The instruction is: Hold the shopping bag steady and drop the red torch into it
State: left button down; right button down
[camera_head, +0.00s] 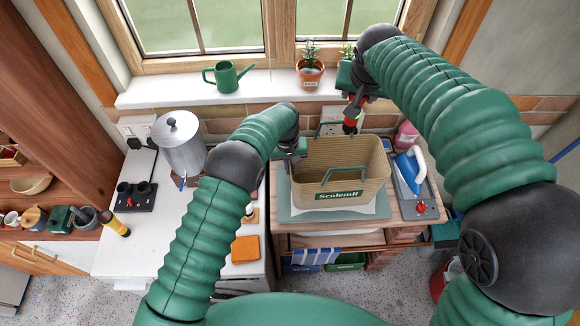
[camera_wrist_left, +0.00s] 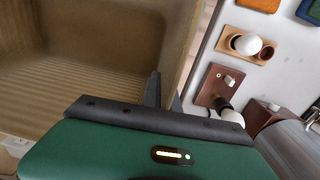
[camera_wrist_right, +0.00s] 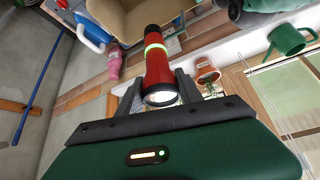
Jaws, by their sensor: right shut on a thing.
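The tan shopping bag (camera_head: 370,160) stands open on a grey-green mat, with green handles and a "Scolendi" label. My left gripper (camera_head: 297,150) is at its left rim. In the left wrist view the close-set fingers (camera_wrist_left: 165,95) straddle the bag's thin wall (camera_wrist_left: 182,60). My right gripper (camera_head: 356,92) is shut on the red torch (camera_head: 351,113), near the bag's back rim. In the right wrist view the fingers (camera_wrist_right: 160,92) flank the torch (camera_wrist_right: 158,68), its lit lens towards the camera and its dark tail pointing away. Its exact height above the bag is unclear.
A blue-and-white iron (camera_head: 411,169) stands right of the bag, with a pink bottle (camera_head: 407,134) behind it. A plant pot (camera_head: 309,75) and green watering can (camera_head: 227,76) are on the sill. A metal urn (camera_head: 180,145) stands on the left counter.

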jog(key=n+y, duration=0.1)
jog(key=d+f+n+y, duration=0.1)
jog(key=n, duration=0.1)
jog(key=shift+s, duration=0.2)
jog(key=n+y, duration=0.1)
jog(key=n, duration=0.3)
jog(key=shift+w+d+f+g+y, duration=0.1)
jog(key=shift+d+f+g+y, duration=0.1)
jog(key=shift+g+y, duration=0.2)
jog(key=shift+w+a+n+y, duration=0.1)
jog(key=shift+n+y, duration=0.5)
jog(key=shift+n, duration=0.4)
jog(key=n+g, duration=0.1)
jog(key=n, duration=0.1)
jog(key=w+r+n+g+y, duration=0.1)
jog(key=n, duration=0.1)
jog(key=shift+r, duration=0.2)
jog(key=shift+s+f, duration=0.1)
jog(key=shift+f, duration=2.8)
